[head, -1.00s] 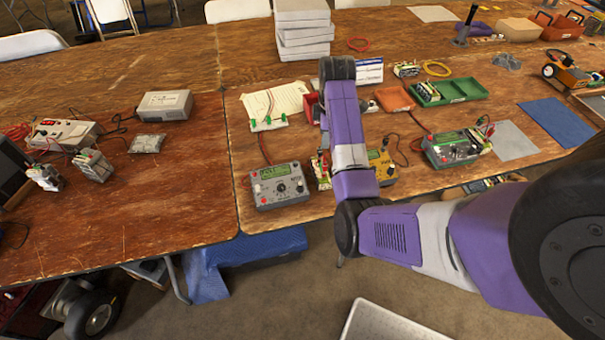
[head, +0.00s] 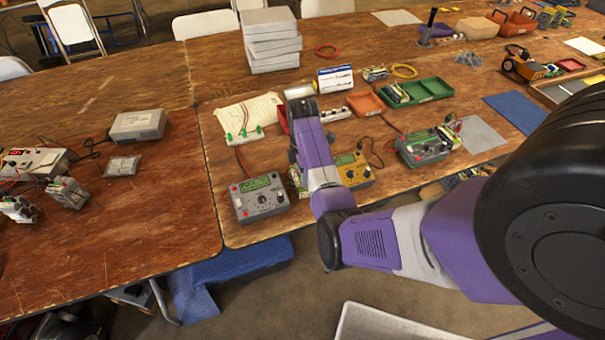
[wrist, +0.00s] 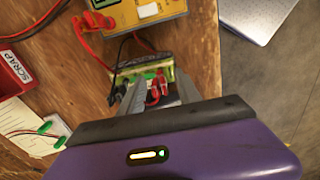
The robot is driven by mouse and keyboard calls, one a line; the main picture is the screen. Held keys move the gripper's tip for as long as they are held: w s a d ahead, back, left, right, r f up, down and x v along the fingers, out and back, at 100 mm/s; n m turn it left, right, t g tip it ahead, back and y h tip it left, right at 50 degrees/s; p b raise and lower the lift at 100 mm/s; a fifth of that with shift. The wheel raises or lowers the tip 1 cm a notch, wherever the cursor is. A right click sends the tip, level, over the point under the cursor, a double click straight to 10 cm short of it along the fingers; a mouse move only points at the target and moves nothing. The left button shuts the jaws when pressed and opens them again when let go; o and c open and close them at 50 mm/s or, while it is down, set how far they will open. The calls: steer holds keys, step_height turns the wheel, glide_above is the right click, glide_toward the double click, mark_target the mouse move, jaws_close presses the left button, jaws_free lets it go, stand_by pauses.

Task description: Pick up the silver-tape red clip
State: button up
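In the wrist view, two red clips (wrist: 154,90) sit close together at a battery pack (wrist: 140,75) with a green and cream edge. I cannot make out silver tape on either clip. A black clip (wrist: 119,88) is at the pack's left. My gripper (wrist: 160,92) is open, with its two grey fingers pointing down at the pack, one on each side of the red clips. I cannot tell whether they touch. In the head view, my arm hides the gripper and most of the pack.
A yellow meter (head: 354,171) and a grey meter (head: 260,198) stand close on either side of my arm. A red SCRAP bin (wrist: 12,72) and a paper sheet with green clips (head: 247,118) are nearby. Leads cross the table. The table's front edge (head: 270,236) is near.

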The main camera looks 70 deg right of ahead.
jaws_close()
steer(key=shift+r, duration=0.1)
stand_by(0.3)
step_height(320, 180, up, 20)
steer(key=p, duration=0.3)
stand_by(0.8)
